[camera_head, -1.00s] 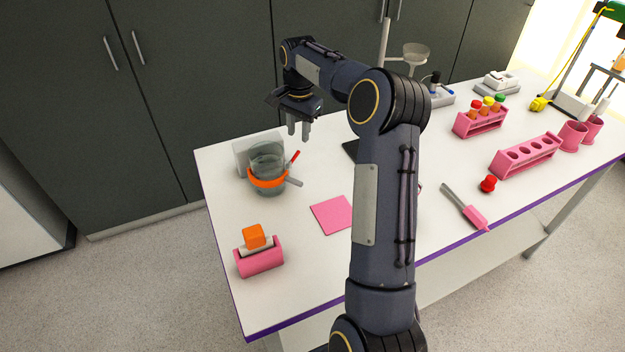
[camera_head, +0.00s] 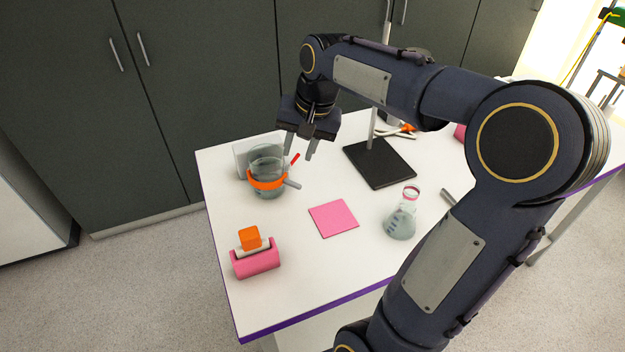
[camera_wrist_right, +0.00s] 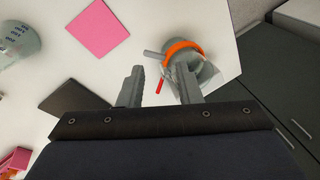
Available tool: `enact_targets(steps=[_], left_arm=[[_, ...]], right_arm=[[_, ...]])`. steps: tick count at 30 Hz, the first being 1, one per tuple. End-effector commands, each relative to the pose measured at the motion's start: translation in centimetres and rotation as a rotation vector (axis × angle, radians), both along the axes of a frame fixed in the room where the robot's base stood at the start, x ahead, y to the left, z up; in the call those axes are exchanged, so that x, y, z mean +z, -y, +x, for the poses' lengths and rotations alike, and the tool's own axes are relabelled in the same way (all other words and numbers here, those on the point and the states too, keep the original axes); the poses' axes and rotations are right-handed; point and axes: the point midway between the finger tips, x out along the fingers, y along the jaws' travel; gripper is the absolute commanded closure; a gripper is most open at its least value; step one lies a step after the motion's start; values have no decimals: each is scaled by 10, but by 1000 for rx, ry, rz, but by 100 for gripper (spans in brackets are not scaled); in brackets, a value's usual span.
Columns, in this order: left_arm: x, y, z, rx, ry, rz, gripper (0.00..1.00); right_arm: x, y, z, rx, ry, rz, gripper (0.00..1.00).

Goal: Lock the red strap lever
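The red strap lever (camera_head: 295,158) sticks up from the orange strap (camera_head: 268,182) around a clear grey jar (camera_head: 266,163) at the table's left back. A grey handle (camera_head: 293,184) juts out at the jar's right. My right gripper (camera_head: 300,150) is open, above and beside the lever, with its fingers pointing down. In the right wrist view, the red lever (camera_wrist_right: 159,86) shows between the two fingers, lower than them and apart from them. The orange strap (camera_wrist_right: 182,48) lies behind the right finger. My left gripper is not in view.
A pink square pad (camera_head: 333,218) lies in front of the jar. A pink holder with an orange block (camera_head: 256,262) stands at the front left. A flask (camera_head: 401,215) and a black stand base (camera_head: 380,163) are to the right. A clear panel (camera_head: 243,155) stands behind the jar.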

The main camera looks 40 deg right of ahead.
Motion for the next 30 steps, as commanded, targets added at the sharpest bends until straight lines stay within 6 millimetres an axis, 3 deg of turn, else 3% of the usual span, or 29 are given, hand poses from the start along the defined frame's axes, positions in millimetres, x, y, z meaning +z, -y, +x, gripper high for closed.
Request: enact_targets(steps=[9, 15, 30], left_arm=[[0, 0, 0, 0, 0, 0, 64], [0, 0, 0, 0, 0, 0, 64], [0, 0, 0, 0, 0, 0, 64]], right_arm=[[1, -36, -49, 157, 84, -1, 69], [-3, -49, -69, 219, 118, -2, 69], [-5, -55, -77, 246, 133, -1, 69]])
